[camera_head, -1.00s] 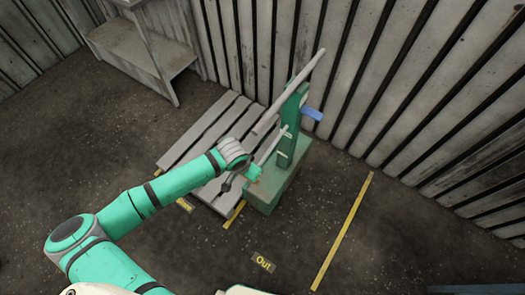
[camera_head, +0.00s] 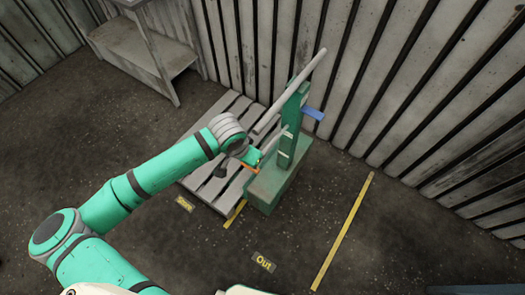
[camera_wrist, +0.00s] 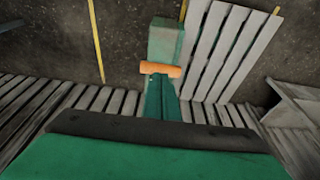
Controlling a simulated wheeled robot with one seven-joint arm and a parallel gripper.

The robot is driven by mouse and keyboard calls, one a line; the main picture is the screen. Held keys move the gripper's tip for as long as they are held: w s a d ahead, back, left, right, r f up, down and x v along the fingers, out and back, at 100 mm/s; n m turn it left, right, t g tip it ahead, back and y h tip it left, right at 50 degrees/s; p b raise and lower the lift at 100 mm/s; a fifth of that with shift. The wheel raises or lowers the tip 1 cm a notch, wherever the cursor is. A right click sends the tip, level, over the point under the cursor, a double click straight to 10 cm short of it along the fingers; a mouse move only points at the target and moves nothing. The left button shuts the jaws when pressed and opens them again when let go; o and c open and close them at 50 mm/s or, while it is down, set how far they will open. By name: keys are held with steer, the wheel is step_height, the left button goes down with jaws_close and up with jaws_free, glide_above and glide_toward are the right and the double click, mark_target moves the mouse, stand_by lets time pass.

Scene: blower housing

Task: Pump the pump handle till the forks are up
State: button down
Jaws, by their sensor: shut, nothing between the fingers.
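A green pump unit (camera_head: 270,186) stands with a box-shaped base and a tall green post (camera_head: 293,110). A thin grey rod (camera_head: 276,139), which looks like the pump handle, slopes down from the post toward my gripper (camera_head: 252,157). An orange grip (camera_wrist: 160,70) lies crosswise in the middle of the wrist view, in front of the green unit. My gripper is shut with nothing in it, close to the orange grip; whether they touch I cannot tell. Its fingers are not clear in either view. I cannot make out the forks surely.
A slatted grey pallet (camera_head: 232,112) lies beside the unit, partly under my arm. A long grey bar (camera_head: 300,83) slants past the post, and a blue piece (camera_head: 313,114) sticks out. Corrugated walls stand behind, with a grey bench (camera_head: 135,48). Floor is clear right of a yellow line (camera_head: 342,232).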

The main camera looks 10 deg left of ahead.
steer(key=s+a+f+x, duration=0.1)
steer(key=s+x, duration=0.2)
steer(key=x, duration=0.8)
steer(key=r, duration=1.2)
steer(key=shift+w+a, duration=0.1)
steer(key=shift+w, duration=0.15)
steer(key=s+a+f+x, duration=0.1)
steer(key=s+x, duration=0.2)
steer(key=x, duration=0.9)
steer(key=r, duration=1.2)
steer(key=shift+w+d, duration=0.2)
steer(key=shift+w, duration=0.1)
steer(key=shift+r, duration=0.35)
steer(key=shift+s+a, duration=0.15)
